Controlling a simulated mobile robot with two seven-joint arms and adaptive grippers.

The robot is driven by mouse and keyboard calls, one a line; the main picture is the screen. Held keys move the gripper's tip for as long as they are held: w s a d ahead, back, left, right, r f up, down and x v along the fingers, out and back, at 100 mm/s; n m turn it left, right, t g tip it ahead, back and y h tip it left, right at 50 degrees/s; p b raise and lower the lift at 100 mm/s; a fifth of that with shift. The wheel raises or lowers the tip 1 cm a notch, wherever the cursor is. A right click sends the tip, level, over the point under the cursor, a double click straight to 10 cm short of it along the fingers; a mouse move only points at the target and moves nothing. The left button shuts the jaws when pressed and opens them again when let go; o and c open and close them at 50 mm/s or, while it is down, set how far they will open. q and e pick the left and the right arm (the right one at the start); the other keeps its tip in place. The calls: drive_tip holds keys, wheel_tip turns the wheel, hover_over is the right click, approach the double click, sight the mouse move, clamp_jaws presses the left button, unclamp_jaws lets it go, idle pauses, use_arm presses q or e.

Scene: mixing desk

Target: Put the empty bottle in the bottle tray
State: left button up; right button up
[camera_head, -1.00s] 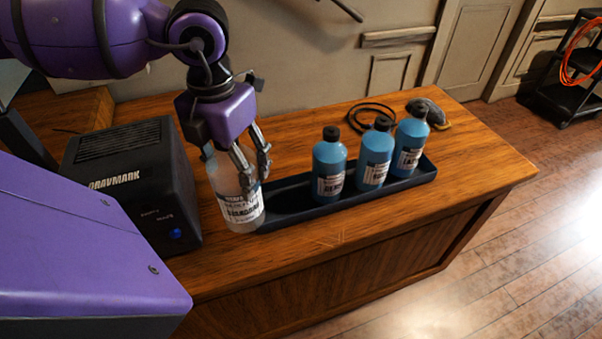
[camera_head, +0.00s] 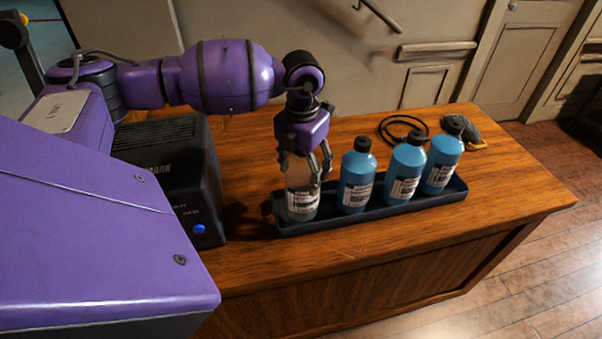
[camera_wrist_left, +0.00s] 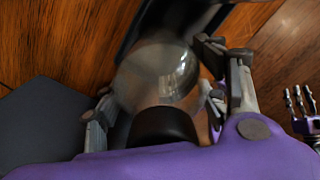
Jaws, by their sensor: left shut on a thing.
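The empty clear bottle (camera_head: 302,206) with a white label stands upright at the left end of the dark bottle tray (camera_head: 375,214). Its base appears to be inside the tray, but the front wall hides whether it touches the floor. My left gripper (camera_head: 306,180) is above it, shut around its upper part. In the left wrist view the clear bottle (camera_wrist_left: 157,75) and its black cap lie between the fingers. My right gripper (camera_wrist_left: 300,103) shows at the right edge of that view, its fingers apart and nothing seen between them.
Three blue bottles with black caps, the nearest one (camera_head: 356,182) just right of the clear bottle, fill the tray's right part. A black box-shaped device (camera_head: 185,170) stands left of the tray. A black cable (camera_head: 403,128) lies behind. The desk's right end (camera_head: 515,190) is clear.

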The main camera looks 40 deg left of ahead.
use_arm(q)
drive_tip(key=shift+f, duration=0.8)
drive_tip(key=o, duration=1.5)
drive_tip(key=shift+f, duration=0.1)
wheel_tip(320, 180, up, 12)
drive_tip(key=shift+r+b, duration=0.2)
drive_tip(key=shift+b, duration=0.25)
